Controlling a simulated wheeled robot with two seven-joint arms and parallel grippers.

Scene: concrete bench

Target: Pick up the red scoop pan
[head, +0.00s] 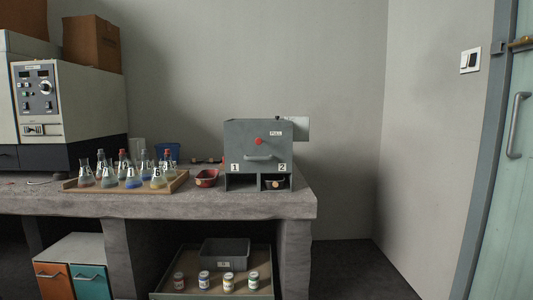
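The red scoop pan (206,178) looks like a small red dish on the concrete bench (222,205), just left of the grey box. Something pale sits inside it, too small to make out. A thin dark piece with a red end (207,160) lies behind it; I cannot tell whether it belongs to the pan. Neither of my grippers shows in the head view.
A wooden tray (120,187) of several flasks stands left. Jars and a grey bin (226,252) sit below.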

